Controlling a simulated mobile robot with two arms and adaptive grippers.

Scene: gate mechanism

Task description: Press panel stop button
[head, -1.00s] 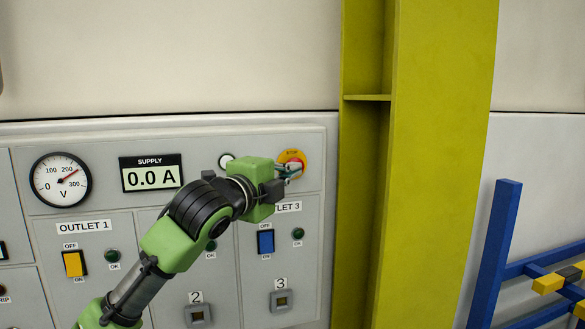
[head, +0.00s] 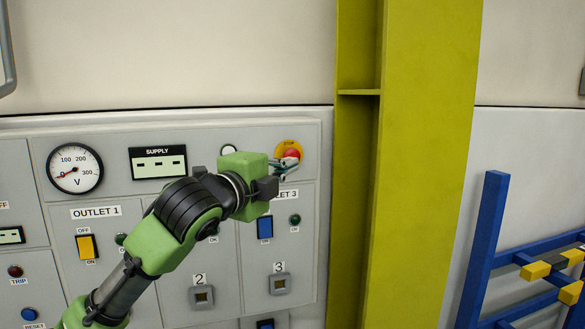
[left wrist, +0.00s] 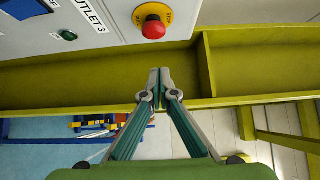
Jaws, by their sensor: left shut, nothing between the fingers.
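The red stop button (head: 291,154) sits on a yellow plate (head: 287,146) at the panel's upper right corner. In the left wrist view the red button (left wrist: 153,28) shows whole, on its yellow plate at the top. My left gripper (head: 290,169) is at the panel just below the button in the head view. In the left wrist view its fingertips (left wrist: 159,76) are together, with nothing between them, and a visible gap separates them from the button. My right gripper is not in view.
A voltmeter (head: 75,168) reads near 0, and the supply display (head: 158,163) shows dashes. A blue switch (head: 265,227) lies below the gripper. A yellow-green column (head: 415,180) stands just right of the panel. A blue frame (head: 487,240) is further right.

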